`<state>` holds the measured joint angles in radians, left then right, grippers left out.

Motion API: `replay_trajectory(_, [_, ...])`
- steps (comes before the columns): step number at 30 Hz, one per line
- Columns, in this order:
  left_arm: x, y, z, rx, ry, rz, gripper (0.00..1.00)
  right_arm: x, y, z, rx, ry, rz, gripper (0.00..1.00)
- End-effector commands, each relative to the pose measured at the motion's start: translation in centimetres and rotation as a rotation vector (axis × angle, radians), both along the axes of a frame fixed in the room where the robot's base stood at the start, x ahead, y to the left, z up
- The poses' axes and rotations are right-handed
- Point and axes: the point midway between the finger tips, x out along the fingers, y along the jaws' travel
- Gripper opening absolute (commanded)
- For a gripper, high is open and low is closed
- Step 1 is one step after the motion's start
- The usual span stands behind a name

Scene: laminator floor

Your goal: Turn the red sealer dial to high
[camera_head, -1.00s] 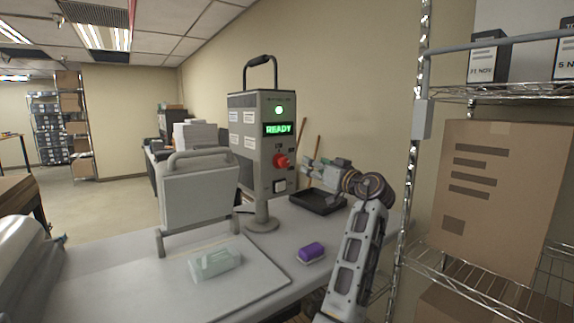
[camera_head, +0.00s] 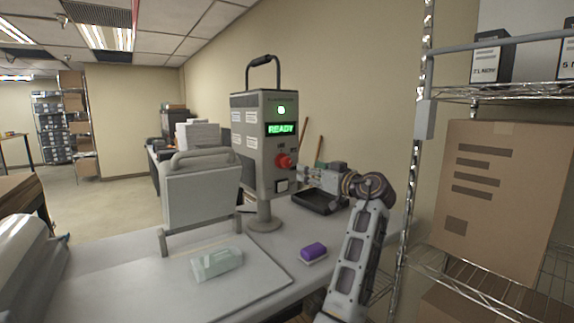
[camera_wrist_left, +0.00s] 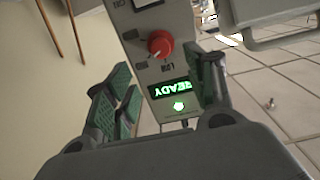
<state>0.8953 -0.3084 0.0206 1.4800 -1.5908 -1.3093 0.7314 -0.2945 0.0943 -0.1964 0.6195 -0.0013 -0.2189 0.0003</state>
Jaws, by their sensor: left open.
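The red dial (camera_head: 284,161) is on the front panel of the grey sealer control box (camera_head: 250,150), under a green READY display (camera_head: 280,128). In the left wrist view the panel is upside down, with the red dial (camera_wrist_left: 160,44) near the top centre and small labels around it. A pale mark shows on the knob, but its setting is hard to read. My left gripper (camera_head: 308,172) is just right of the dial in the head view. My right gripper is not in view.
A grey press with a handle (camera_head: 200,190) stands left of the box. A glass-like block (camera_head: 216,263) and a purple-topped block (camera_head: 313,251) lie on the table. A black tray (camera_head: 318,201) is behind my arm. A wire shelf with cartons (camera_head: 495,190) bounds the right side.

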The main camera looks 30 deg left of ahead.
Motion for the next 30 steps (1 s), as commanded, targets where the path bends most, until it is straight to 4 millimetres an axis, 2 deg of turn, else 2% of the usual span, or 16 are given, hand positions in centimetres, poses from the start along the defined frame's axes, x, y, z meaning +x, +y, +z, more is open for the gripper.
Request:
replay_trajectory(11, [1.3, 3.4, 0.2, 0.001, 0.003, 0.003, 0.55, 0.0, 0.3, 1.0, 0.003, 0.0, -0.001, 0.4])
replay_trajectory(21, [3.0, 7.5, 0.2, 0.0, 0.001, 0.002, 0.55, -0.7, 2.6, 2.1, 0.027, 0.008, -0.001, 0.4])
replay_trajectory(30, [4.5, 10.9, 0.2, 0.0, 0.001, 0.001, 0.55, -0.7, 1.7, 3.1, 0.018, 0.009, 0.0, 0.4])
